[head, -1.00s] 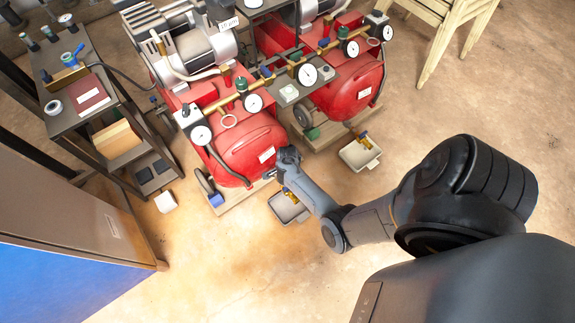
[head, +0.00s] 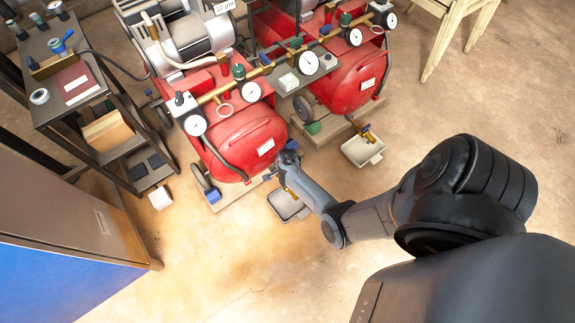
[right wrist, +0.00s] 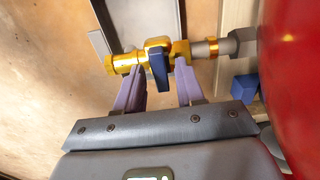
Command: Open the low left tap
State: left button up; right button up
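The low left tap (right wrist: 155,55) is a brass valve with a dark blue lever (right wrist: 159,69), on a grey pipe fitting beside the red tank in the right wrist view. My right gripper (right wrist: 158,80) is open, its two purple-grey fingers on either side of the lever. I cannot tell whether either finger touches the tap. In the head view my right gripper (head: 284,168) is low at the front of the left red compressor (head: 242,140). It mostly hides the tap there; a bit of brass shows over the grey tray. My left gripper is not in view.
A grey tray (head: 273,202) lies on the floor below the tap. A second red compressor (head: 350,88) stands to the right, with another low tap (head: 366,134) over a pale tray (head: 359,153). A tool shelf (head: 75,112) stands at left. The front floor is clear.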

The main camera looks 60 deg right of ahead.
grip_shut()
jog(key=n+p, duration=0.2)
jog(key=n, duration=0.1)
jog(key=shift+r+p, duration=0.2)
jog(key=shift+p, duration=0.15)
jog(key=n+p, duration=0.1)
jog(key=n, duration=0.3)
jog(key=shift+f+p, duration=0.1)
jog(key=shift+p, duration=0.3)
jog(key=n+p, duration=0.1)
jog(key=n, duration=0.4)
jog(key=n+p, duration=0.1)
jog(key=n, duration=0.5)
jog(key=shift+s+f, duration=0.1)
jog(key=shift+f, duration=0.05)
